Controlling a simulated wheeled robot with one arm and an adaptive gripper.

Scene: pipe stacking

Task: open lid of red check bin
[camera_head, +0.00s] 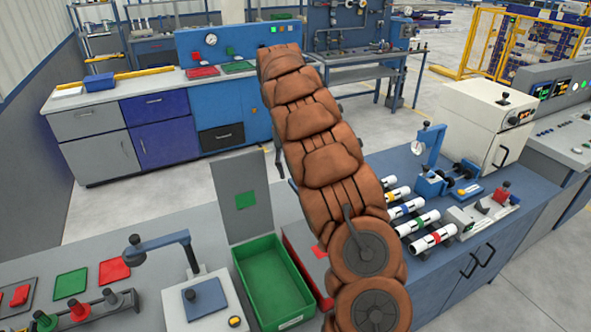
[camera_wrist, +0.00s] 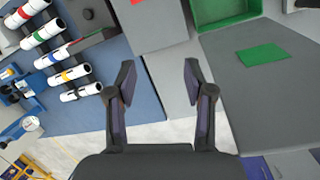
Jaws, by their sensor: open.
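The red check bin (camera_head: 298,262) stands on the counter, right of the green bin, largely hidden behind my arm in the head view. In the wrist view a grey lid panel (camera_wrist: 160,25) with a red square (camera_wrist: 137,2) lies beside the green bin; it looks flat and closed. The green check bin (camera_head: 272,285) is open, its grey lid (camera_head: 236,208) with a green square standing up at the back. My gripper (camera_wrist: 158,78) is open and empty in the wrist view, with grey surface and floor beyond its fingers.
Several white pipes with coloured bands (camera_head: 408,208) lie on the blue bench to the right. A small stand (camera_head: 195,290) is left of the green bin. A cabinet row (camera_head: 140,115) stands behind, across open floor (camera_head: 115,210).

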